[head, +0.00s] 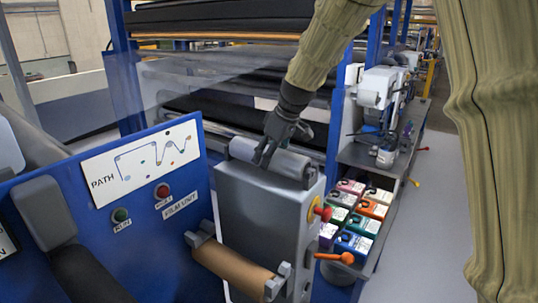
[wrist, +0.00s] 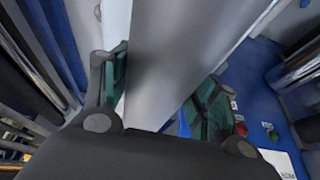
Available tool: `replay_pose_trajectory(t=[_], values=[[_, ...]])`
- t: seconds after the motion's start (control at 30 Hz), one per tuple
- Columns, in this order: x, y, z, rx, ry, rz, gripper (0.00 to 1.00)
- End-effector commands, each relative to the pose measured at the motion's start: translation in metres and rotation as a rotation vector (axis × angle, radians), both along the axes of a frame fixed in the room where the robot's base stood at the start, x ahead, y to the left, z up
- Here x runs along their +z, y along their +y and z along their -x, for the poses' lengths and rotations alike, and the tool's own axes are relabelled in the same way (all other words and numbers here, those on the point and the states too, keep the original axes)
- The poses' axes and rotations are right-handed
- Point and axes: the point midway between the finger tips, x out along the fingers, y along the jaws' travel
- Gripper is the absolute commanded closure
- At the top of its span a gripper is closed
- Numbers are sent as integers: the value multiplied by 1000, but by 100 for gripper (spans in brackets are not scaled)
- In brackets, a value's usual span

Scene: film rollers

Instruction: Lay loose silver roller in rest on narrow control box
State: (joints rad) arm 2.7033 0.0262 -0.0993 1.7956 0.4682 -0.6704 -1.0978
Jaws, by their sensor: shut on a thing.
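The silver roller (head: 291,164) lies level along the top of the narrow grey control box (head: 257,215) in the head view. Its right end is by a small grey bracket (head: 311,176) of the rest at the box's edge. I cannot tell whether the roller touches the rest or is slightly above it. My gripper (head: 273,148) comes down from above and is shut on the roller near its middle. In the wrist view the roller (wrist: 180,60) runs between the two teal-padded fingers of my gripper (wrist: 160,95). The far side of the rest is hidden.
A brown roller (head: 236,268) sits in brackets on the front of the control box. A red knob (head: 323,214) and an orange lever (head: 336,257) stick out to its right. A blue panel (head: 150,240) stands left. Several coloured boxes (head: 362,225) sit on a shelf at right.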

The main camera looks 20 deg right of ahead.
Motion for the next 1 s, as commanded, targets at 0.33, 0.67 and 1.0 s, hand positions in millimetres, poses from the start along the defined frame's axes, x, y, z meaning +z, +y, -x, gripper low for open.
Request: replay_pose_trajectory(t=[0.33,0.67,1.0], values=[[1,0,-1,0,-1,0,19],[-1,0,0,0,1,1,16],[31,-8,9,0,-3,-1,16]])
